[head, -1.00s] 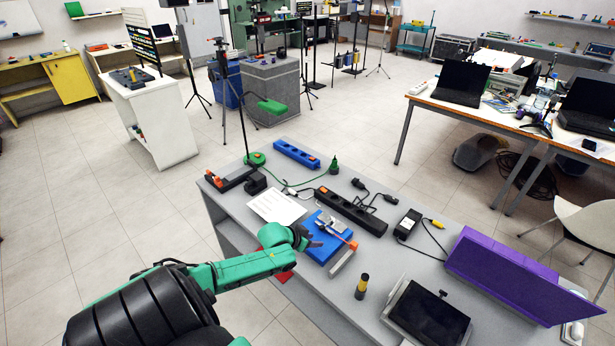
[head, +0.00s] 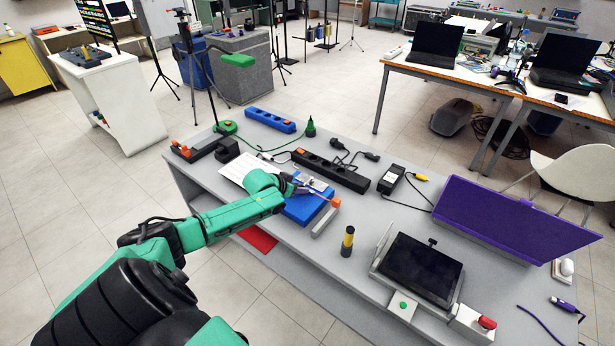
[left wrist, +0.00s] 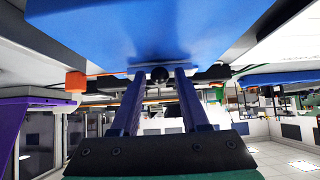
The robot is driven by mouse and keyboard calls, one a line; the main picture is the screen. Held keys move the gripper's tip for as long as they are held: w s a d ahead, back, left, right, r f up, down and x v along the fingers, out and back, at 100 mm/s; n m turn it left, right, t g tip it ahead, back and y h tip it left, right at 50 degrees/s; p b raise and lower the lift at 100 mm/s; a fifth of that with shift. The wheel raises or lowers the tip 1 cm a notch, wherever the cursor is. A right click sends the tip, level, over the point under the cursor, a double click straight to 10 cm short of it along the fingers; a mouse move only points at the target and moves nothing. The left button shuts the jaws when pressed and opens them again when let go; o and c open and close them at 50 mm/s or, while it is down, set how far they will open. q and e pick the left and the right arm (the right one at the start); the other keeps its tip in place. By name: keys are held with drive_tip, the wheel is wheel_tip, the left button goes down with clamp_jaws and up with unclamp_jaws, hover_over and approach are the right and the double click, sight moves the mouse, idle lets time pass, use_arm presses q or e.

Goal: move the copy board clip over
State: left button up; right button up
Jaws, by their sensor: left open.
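I cannot tell for certain which of these parts is the copy board clip. My left gripper (head: 301,188) is just over the block, reaching in from the left and hiding part of its top. In the left wrist view, which looks upside down, the two fingers (left wrist: 159,76) are apart with nothing clearly between them. The blue block's surface (left wrist: 140,30) fills the top of that view, close to the fingertips. My right gripper is not in view.
On the grey table (head: 300,250) a white sheet (head: 236,170) lies left of the block. A black power strip (head: 330,171) is behind it. A yellow-black cylinder (head: 347,241), a tablet on a stand (head: 422,268) and a purple panel (head: 510,220) are to the right.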

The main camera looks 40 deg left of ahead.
sight(301, 185)
use_arm(q)
drive_tip(key=shift+p, duration=0.35)
drive_tip(key=c, duration=0.3)
clamp_jaws()
drive_tip(key=shift+w+r+p, duration=0.3)
drive_tip(key=shift+r+p, duration=0.45)
drive_tip(key=shift+r, duration=0.1)
drive_tip(key=shift+w+r, duration=0.1)
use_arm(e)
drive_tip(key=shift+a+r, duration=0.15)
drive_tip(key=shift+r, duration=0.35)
use_arm(q)
drive_tip(key=shift+r, duration=0.1)
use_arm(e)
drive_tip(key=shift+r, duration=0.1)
use_arm(q)
drive_tip(key=shift+w+r+p, duration=0.35)
drive_tip(key=shift+r+p, duration=0.15)
drive_tip(key=shift+r, duration=0.25)
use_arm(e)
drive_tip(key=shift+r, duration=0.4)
